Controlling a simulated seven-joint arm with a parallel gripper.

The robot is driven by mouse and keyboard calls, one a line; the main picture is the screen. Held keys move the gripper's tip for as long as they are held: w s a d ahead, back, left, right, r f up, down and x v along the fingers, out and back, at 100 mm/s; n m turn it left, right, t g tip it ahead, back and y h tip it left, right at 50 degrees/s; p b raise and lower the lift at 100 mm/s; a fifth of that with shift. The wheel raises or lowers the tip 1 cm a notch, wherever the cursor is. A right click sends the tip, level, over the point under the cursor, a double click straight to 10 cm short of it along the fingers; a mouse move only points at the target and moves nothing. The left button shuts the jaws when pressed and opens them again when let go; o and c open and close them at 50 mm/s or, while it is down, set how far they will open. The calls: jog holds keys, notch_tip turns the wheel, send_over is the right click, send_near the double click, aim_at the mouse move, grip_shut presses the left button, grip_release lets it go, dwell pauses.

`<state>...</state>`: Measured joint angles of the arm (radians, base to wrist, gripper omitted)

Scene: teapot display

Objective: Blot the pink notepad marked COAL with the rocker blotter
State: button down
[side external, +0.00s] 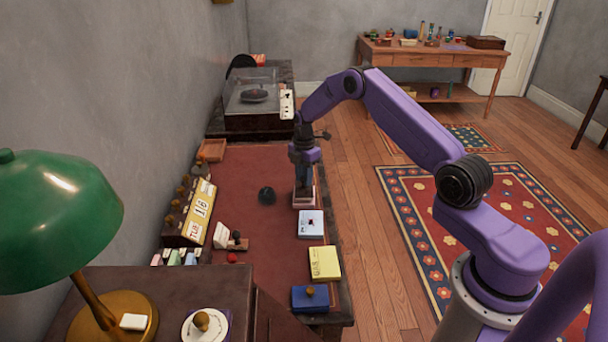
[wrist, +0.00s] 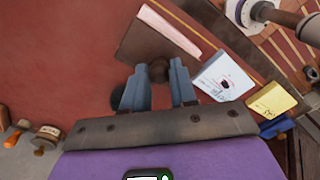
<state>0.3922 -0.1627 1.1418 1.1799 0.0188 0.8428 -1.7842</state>
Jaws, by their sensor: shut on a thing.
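My gripper (wrist: 161,75) is shut on the round knob (wrist: 159,71) of the rocker blotter. The blotter's brown top (wrist: 138,43) spreads out beyond my fingertips in the wrist view. A strip of the pink notepad (wrist: 169,27) shows along the blotter's far edge; the rest is hidden under the blotter, and no COAL marking can be read. In the side view my gripper (side external: 304,182) points down over the far right of the red desk top, with the pink notepad (side external: 304,205) below. I cannot tell whether the blotter touches the pad.
A dark round object (side external: 267,195) stands left of my gripper.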

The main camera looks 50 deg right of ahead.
jog(key=shift+s+a+f+h, duration=0.1)
jog(key=shift+s+a+h, duration=0.05)
jog(key=shift+s+h, duration=0.15)
jog(key=shift+s+a+t+h, duration=0.45)
jog(key=shift+t+h, duration=0.25)
jog(key=shift+t, duration=0.2)
jog(key=shift+w, duration=0.2)
jog(key=shift+d, duration=0.15)
jog(key=shift+w+d+g+y, duration=0.4)
jog(key=shift+w+g+y, duration=0.1)
jog(key=shift+g+y, duration=0.35)
jog(key=shift+w+d+g+y, duration=0.55)
jog(key=shift+g+y, duration=0.2)
jog(key=shift+y, duration=0.2)
